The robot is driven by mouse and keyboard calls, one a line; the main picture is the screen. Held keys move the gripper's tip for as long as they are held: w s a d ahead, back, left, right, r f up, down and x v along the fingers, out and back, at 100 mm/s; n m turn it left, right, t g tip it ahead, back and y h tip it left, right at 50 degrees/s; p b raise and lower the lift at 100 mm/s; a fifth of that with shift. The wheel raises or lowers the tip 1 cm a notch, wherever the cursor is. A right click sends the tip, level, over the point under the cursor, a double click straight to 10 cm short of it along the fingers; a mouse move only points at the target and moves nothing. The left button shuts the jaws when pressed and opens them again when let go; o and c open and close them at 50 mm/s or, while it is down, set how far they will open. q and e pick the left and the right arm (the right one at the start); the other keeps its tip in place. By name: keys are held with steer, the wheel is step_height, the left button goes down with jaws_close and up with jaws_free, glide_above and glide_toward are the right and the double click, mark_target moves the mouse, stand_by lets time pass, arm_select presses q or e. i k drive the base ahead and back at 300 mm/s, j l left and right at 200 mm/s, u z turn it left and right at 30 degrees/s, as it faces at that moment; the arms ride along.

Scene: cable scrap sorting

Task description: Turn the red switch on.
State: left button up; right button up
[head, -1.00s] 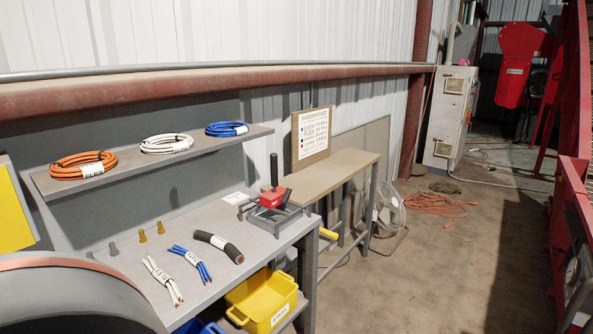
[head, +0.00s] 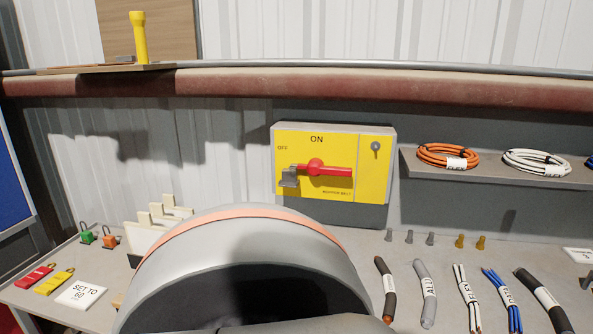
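The red switch (head: 328,170) is a rotary handle on a yellow switch box (head: 360,185) fixed to the wall above the workbench. Its bar lies roughly horizontal, pointing right. "ON" is printed at the top of the panel and "OFF" at the upper left. A small grey metal piece (head: 290,178) sits at the left end of the handle; I cannot tell whether it blocks it. A keyhole-like knob (head: 376,147) is on the box's right part. Neither gripper shows in the head view.
A large rounded grey part, likely mine, fills the lower middle. On the bench (head: 350,262) lie several cable pieces, a "SET TO 60" card (head: 82,294), red (head: 35,276) and yellow (head: 54,282) tags and padlocks. A shelf (head: 495,174) with cable coils is at right.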

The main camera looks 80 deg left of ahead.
mark_target(315, 167)
steer(key=j+u, duration=0.2)
steer(key=u, duration=2.05)
